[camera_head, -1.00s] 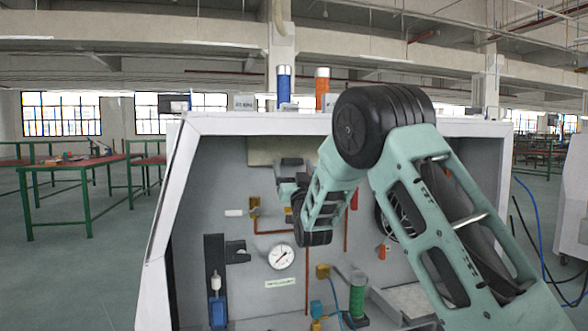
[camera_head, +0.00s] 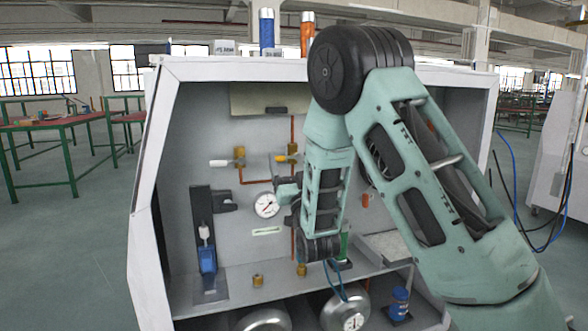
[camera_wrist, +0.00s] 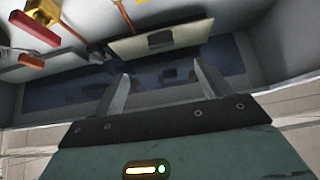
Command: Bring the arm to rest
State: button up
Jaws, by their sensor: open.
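My gripper (camera_wrist: 160,90) shows in the wrist view with its two fingers spread apart and nothing between them. Past the fingertips is a beige panel (camera_wrist: 160,40) with a dark handle-like block. In the head view my arm reaches up and bends down in front of the white generator cabinet (camera_head: 150,180).
A round gauge (camera_head: 266,205), valves with copper pipes (camera_head: 240,157) and a blue bottle (camera_head: 208,261) are close around the arm inside the cabinet. Blue (camera_head: 267,30) and orange (camera_head: 307,34) cylinders stand on top. Green-legged tables (camera_head: 65,120) stand left.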

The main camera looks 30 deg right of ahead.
jog(key=shift+v, duration=0.85)
